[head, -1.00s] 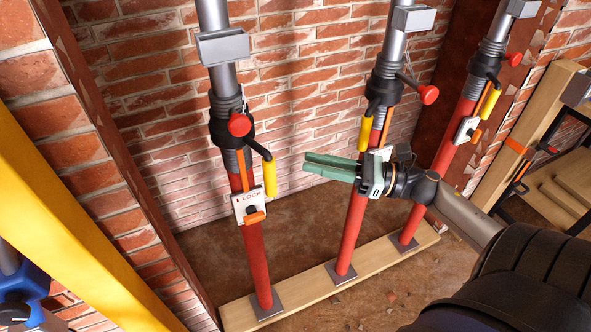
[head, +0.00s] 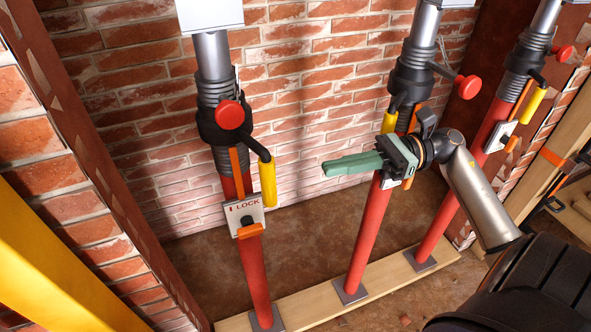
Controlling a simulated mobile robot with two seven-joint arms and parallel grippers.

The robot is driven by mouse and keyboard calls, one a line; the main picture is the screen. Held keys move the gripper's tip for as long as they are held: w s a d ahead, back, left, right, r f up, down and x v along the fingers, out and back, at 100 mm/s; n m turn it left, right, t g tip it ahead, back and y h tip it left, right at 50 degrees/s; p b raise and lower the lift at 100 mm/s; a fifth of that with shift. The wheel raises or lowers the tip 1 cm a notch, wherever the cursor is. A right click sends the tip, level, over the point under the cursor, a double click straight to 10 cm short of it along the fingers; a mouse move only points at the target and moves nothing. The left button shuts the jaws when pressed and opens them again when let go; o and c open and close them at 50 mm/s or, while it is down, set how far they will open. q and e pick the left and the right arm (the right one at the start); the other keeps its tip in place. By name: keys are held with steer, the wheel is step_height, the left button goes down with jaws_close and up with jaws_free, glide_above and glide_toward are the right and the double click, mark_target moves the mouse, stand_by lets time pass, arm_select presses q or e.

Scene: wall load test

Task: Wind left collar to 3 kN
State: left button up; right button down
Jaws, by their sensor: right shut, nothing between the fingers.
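The left prop has a black collar (head: 222,122) with a red knob (head: 230,114) on its front and a crank with a yellow handle (head: 268,184) hanging down at its right. Below it, a white plate marked LOCK (head: 244,214) carries an orange lever (head: 250,230). My right gripper (head: 326,168) is shut and empty, pointing left in front of the middle prop. Its fingertips are apart from the yellow handle, to its right. My left gripper is out of view.
The middle prop (head: 366,235) and right prop (head: 445,215) stand on a wooden sole plank (head: 392,275), each with its own collar and yellow handle. A brick wall (head: 310,100) is behind. A yellow beam (head: 60,270) is at the lower left. The space between left and middle props is open.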

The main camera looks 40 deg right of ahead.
mark_target(271, 185)
steer(key=p+x, duration=0.1)
steer(key=x, duration=0.6)
steer(key=shift+a, duration=0.3)
steer(key=shift+s+a+f+b, duration=0.15)
steer(key=shift+a+f+b, duration=0.05)
steer(key=shift+a+b, duration=0.45)
steer(key=shift+a+r, duration=0.1)
